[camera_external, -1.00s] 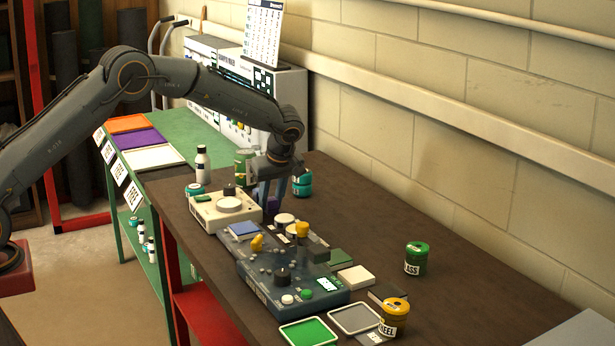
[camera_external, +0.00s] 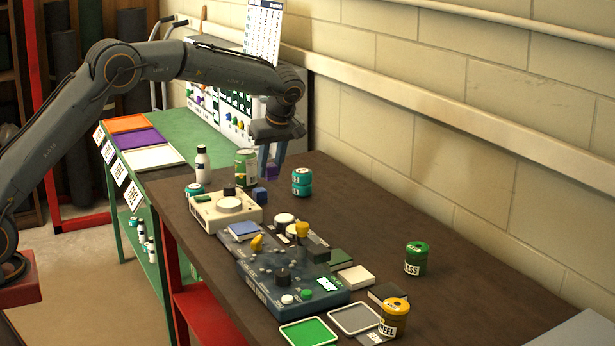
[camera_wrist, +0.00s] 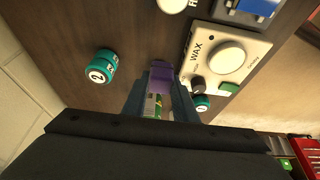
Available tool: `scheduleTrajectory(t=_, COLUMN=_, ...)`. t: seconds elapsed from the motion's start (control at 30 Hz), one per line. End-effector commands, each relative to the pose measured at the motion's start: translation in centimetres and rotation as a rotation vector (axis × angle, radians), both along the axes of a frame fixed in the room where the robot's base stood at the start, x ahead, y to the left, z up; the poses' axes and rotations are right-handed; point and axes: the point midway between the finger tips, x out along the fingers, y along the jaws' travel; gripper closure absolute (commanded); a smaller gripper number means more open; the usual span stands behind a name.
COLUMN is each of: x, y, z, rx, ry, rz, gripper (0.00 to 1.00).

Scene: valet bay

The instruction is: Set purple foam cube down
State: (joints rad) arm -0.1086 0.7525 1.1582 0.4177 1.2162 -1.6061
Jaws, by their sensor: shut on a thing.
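The purple foam cube (camera_external: 272,173) is between the fingertips of my gripper (camera_external: 271,165), above the dark workbench. In the wrist view, the cube (camera_wrist: 160,71) shows between the two blue-grey fingers (camera_wrist: 160,88), which are closed on its sides.
A green jar (camera_external: 245,168) and a white bottle (camera_external: 202,165) stand behind the wax unit. A dark blue control box (camera_external: 300,290) and several pads lie nearer. A green tin (camera_external: 416,258) and yellow-lidded tin (camera_external: 394,316) stand right.

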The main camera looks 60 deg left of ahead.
Motion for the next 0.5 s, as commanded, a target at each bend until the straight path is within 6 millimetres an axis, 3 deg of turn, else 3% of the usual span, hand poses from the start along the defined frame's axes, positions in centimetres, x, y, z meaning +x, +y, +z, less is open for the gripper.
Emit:
scheduleTrajectory(t=0.17, x=0.0, y=0.0, z=1.5, rx=0.000, ry=-0.001, rz=0.001, gripper=0.95)
scheduleTrajectory(t=0.4, x=0.0, y=0.0, z=5.7, rx=0.000, ry=-0.003, rz=0.000, gripper=0.95)
scheduleTrajectory(t=0.5, x=0.3, y=1.7, z=5.5, rx=0.000, ry=0.000, rz=-0.040, gripper=0.95)
